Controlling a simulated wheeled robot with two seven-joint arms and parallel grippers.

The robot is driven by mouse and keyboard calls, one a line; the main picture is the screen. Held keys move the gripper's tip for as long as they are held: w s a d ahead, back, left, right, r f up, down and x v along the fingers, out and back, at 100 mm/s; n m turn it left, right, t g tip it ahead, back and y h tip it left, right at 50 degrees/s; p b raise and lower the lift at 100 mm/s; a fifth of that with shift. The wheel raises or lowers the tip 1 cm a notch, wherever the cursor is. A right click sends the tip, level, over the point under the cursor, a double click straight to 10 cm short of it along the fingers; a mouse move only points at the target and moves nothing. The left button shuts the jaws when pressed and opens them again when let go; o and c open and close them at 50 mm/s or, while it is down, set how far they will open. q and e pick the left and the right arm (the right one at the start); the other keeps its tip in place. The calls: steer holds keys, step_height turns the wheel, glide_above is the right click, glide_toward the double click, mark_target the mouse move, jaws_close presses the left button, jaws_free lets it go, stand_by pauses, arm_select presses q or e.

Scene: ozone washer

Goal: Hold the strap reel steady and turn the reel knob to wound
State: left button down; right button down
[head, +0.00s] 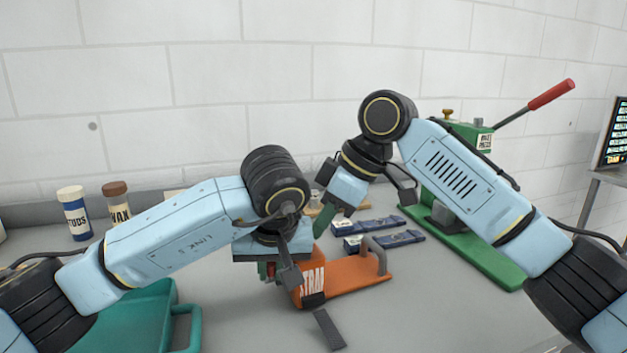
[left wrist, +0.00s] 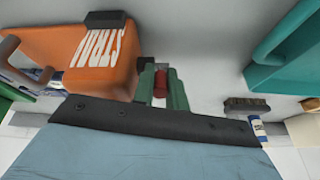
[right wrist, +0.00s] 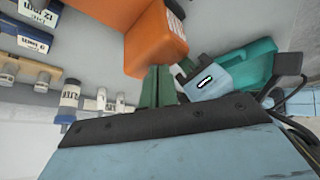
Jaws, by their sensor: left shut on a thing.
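The orange strap reel (head: 345,275) with its white STRAP lettering and a top handle stands on the bench, and a dark strap end lies in front of it. My left gripper (head: 267,270) is at its left side. In the left wrist view the green fingers (left wrist: 161,88) are shut on a red knob (left wrist: 160,80) beside the orange housing (left wrist: 85,60). My right gripper (head: 324,224) is above and behind the reel, apart from it. In the right wrist view its green fingers (right wrist: 157,88) are together and empty, near the orange reel (right wrist: 155,40).
A teal case (head: 150,310) is at the front left. Jars marked STUDS (head: 74,213) and WAX (head: 117,202) stand at the back left. Dark blue packs (head: 378,238) lie behind the reel. A green press with a red lever (head: 470,235) stands at the right.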

steer(key=shift+s, duration=0.15)
stand_by(0.4)
steer(key=shift+s+d, duration=0.1)
steer(key=shift+d, duration=0.1)
step_height(320, 180, up, 6)
stand_by(0.5)
steer(key=w+f, duration=0.3)
steer(key=f, duration=0.3)
steer(key=shift+d, duration=0.3)
stand_by(0.5)
steer(key=shift+s+a, duration=0.1)
steer(key=shift+a, duration=0.25)
stand_by(0.6)
